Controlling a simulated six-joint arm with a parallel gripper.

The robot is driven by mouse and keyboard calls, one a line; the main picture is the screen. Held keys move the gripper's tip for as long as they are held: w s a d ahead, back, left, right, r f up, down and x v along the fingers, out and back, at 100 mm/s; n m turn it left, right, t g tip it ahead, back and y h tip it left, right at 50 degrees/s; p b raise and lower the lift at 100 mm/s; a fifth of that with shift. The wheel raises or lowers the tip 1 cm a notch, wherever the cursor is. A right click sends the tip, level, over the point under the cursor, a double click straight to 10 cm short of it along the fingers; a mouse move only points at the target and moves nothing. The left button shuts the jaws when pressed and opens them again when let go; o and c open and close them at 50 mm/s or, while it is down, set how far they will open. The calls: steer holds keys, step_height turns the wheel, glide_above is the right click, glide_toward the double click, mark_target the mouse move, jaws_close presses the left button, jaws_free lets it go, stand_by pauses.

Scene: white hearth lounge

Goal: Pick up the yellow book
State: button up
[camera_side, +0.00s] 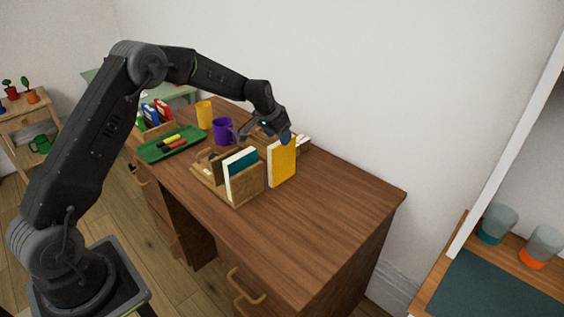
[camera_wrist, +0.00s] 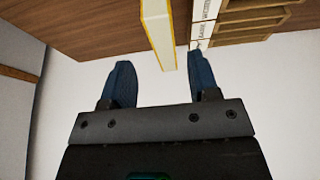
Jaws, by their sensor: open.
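The yellow book (camera_side: 282,163) stands upright on the brown wooden desk, just right of a wooden organizer, in the side view. In the wrist view the yellow book (camera_wrist: 159,32) shows its pale page edge with a yellow cover, at the top middle. My gripper (camera_side: 268,135) is above and close to the top of the yellow book. In the wrist view my gripper (camera_wrist: 160,82) has its two blue fingers apart, with the book's near end between and beyond them. Nothing is held. Whether a finger touches the book, I cannot tell.
The wooden organizer (camera_side: 249,190) holds a teal book (camera_side: 241,161) close beside the yellow book. A purple mug (camera_side: 223,131), a yellow cup (camera_side: 204,114) and a green tray (camera_side: 156,153) stand farther left. The desk's right part (camera_side: 340,200) is clear.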

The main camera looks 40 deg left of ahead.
glide_above(282, 161)
steer(key=w+a, duration=0.1)
steer(key=shift+w+a+f, duration=0.1)
steer(key=shift+f, duration=2.35)
steer(key=shift+f, duration=0.25)
jaws_close()
steer(key=shift+r, duration=0.1)
